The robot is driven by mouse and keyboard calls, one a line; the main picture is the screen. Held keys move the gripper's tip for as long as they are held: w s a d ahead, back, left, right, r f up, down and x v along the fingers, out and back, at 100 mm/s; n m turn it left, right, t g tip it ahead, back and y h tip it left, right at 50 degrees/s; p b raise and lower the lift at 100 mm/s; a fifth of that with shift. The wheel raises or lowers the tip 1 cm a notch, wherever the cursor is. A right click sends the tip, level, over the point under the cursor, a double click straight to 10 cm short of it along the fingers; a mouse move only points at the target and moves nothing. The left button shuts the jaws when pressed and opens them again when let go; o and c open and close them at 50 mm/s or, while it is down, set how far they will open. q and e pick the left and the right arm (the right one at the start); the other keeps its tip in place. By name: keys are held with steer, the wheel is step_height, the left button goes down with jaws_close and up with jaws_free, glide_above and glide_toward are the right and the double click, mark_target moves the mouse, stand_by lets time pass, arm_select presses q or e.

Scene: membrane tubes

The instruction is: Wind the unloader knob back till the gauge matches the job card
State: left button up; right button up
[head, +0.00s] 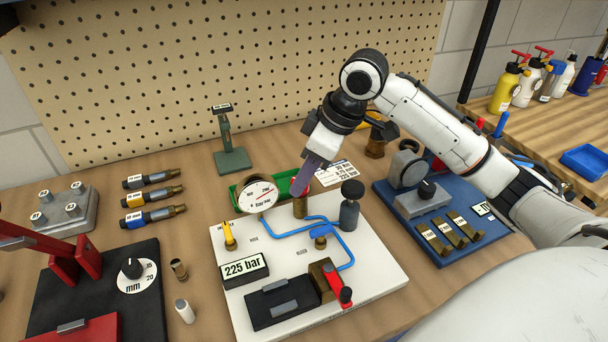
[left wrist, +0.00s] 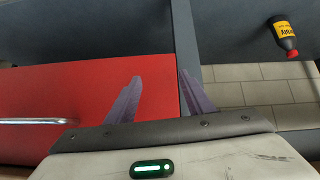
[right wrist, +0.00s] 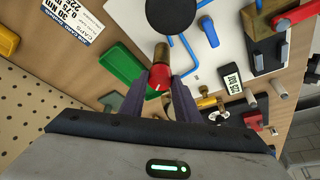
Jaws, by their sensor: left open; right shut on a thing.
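My right gripper (head: 305,182) is shut on the red unloader knob (right wrist: 160,76), which tops a brass body (head: 300,207) on the white board (head: 375,262). In the right wrist view, the two purple fingertips (right wrist: 157,88) close around the knob from either side. The round white gauge (head: 258,195) stands just left of the knob; its needle reading is too small to tell. The job card (head: 336,175) lies behind the board, with print partly legible in the right wrist view (right wrist: 72,22). My left gripper (left wrist: 160,95) is open and empty, facing a red panel.
A "225 bar" display (head: 243,268), blue pipes (head: 325,232), a dark-capped post (head: 350,210) and a red-handled valve (head: 338,285) crowd the board. A green tray (head: 248,185) sits behind the gauge. A blue tool base (head: 435,235) is at right, a black base (head: 90,300) at left.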

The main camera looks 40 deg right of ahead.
steer(key=o, duration=1)
steer(key=shift+o, duration=0.2)
steer(key=v, duration=1)
steer(key=shift+r, duration=0.15)
steer(key=shift+s+d, duration=0.1)
steer(key=shift+s, duration=0.1)
